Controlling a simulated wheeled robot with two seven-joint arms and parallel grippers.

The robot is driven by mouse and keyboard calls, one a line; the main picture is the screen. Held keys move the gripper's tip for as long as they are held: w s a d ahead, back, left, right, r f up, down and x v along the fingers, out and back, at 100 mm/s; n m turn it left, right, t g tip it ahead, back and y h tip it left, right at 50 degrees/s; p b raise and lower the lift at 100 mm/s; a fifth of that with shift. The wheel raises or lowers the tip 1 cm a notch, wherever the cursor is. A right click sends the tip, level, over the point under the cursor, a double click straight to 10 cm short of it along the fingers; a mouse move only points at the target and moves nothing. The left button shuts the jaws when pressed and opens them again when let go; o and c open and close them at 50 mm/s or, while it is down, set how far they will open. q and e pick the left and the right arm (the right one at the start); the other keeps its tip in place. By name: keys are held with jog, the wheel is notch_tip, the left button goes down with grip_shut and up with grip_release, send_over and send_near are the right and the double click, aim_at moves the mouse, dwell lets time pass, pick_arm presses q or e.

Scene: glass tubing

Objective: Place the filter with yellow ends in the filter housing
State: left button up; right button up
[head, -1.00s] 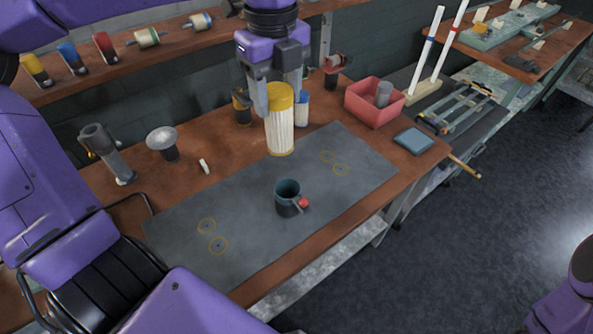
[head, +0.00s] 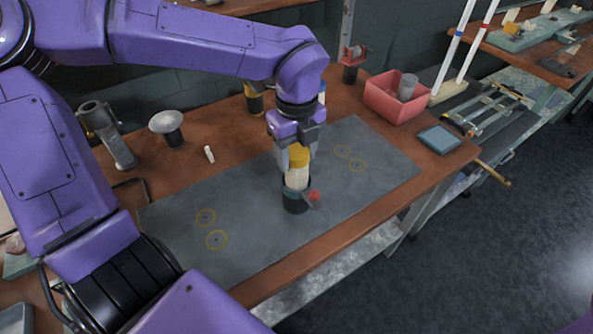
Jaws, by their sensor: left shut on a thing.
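The filter (head: 297,178) has a yellow upper end and a white pleated body. My left gripper (head: 298,150) is shut on its yellow upper end from above. The filter stands about upright, with its lower part inside the dark cup-shaped filter housing (head: 294,204), so its lower yellow end is hidden. I cannot tell whether it touches the housing's floor. The housing stands on the grey mat (head: 260,235) and has a red-tipped handle (head: 314,196) on its right side. My right gripper is not in view.
A red bin (head: 392,104) with a grey cylinder stands at the back right, near a dark flat pad (head: 439,139). A lamp-like stand (head: 168,127), a grey device (head: 108,135) and a small white piece (head: 209,153) stand left. The mat's left part is clear.

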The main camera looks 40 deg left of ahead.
pick_arm(q)
notch_tip(320, 180, down, 5)
jog(key=shift+w+f, duration=0.1)
jog(key=shift+f, duration=0.15)
jog(key=o, duration=1.3)
jog(key=shift+o, duration=0.2)
notch_tip(320, 180, up, 12)
jog(key=shift+r+p, duration=0.2)
jog(key=shift+p, duration=0.2)
